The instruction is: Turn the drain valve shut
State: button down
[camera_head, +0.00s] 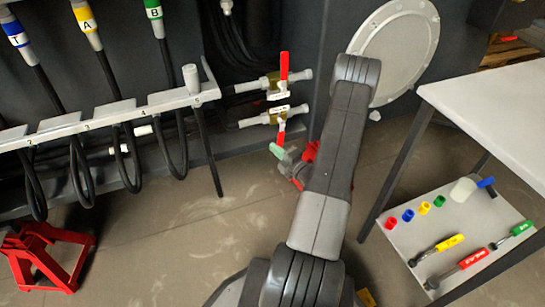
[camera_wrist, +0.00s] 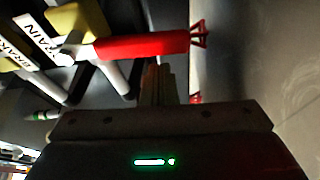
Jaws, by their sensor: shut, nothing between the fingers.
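The drain valve (camera_head: 275,118) is the lower of two valves on the dark chassis in the head view. Its red handle (camera_head: 281,134) points down, across the horizontal pipe. In the wrist view the DRAIN label (camera_wrist: 36,32) sits by the pivot, and the red handle (camera_wrist: 143,46) stretches to the right. My gripper (camera_head: 277,150) is just below the handle's end in the head view. In the wrist view its fingers (camera_wrist: 158,82) are together and empty, with their tips close beside the handle. I cannot tell whether they touch it.
The upper valve (camera_head: 272,82) has a red handle pointing up. A hose rack (camera_head: 110,112) stands left, a red stand (camera_head: 45,255) on the floor. A white-topped table (camera_head: 500,100) at right has a lower shelf with tools and coloured caps. Open floor lies between.

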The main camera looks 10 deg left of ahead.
jog(key=shift+w+d, duration=0.25)
jog(key=shift+d, duration=0.1)
jog(key=shift+w+d+f+n, duration=0.1)
jog(key=shift+w+d+n, duration=0.4)
jog(key=shift+d+n, duration=0.15)
